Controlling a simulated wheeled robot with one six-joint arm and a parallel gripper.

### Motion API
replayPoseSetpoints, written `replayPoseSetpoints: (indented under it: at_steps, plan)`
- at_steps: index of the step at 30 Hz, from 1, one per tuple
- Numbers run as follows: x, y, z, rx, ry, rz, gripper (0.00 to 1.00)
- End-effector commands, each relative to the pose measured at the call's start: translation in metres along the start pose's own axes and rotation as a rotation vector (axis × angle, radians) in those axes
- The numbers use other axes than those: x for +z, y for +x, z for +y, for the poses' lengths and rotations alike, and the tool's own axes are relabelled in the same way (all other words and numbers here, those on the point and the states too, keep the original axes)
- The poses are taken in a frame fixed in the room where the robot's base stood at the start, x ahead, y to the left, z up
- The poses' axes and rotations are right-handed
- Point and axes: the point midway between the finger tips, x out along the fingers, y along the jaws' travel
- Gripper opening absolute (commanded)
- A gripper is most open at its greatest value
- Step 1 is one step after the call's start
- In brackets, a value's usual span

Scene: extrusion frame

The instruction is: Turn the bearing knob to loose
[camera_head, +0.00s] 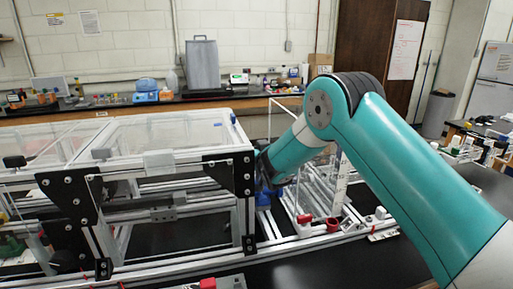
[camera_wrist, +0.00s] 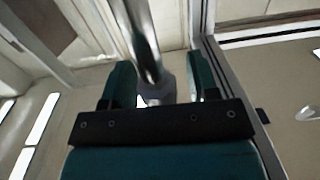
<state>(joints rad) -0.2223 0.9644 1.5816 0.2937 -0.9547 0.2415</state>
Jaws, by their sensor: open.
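In the wrist view, my gripper (camera_wrist: 162,70) shows as two teal fingers rising from a dark bar, with a clear gap between them. A shiny metal rod with a grey end piece (camera_wrist: 155,88) shows in that gap. I cannot tell whether either finger touches it, or whether it belongs to the bearing knob. In the head view, my arm reaches to the right side of the extrusion frame (camera_head: 246,214), and its end is dark and partly hidden there. I cannot tell which knob is the bearing knob.
Clear panels (camera_head: 165,140) cover the frame's top. Right of its black corner plate are metal rails, a red-capped part (camera_head: 304,219) and a red cup-like part (camera_head: 332,225). A back bench (camera_head: 130,108) carries several items.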

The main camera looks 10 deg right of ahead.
Motion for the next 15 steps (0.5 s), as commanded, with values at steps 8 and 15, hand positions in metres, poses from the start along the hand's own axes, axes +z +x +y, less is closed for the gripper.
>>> replayPoseSetpoints:
  at_steps: [8, 15]
  plan:
    - [-0.0002, -0.0003, -0.0001, 0.000, 0.000, 0.000, 0.05]
    - [0.0020, 0.0005, 0.0009, -0.027, 0.002, -0.008, 0.05]
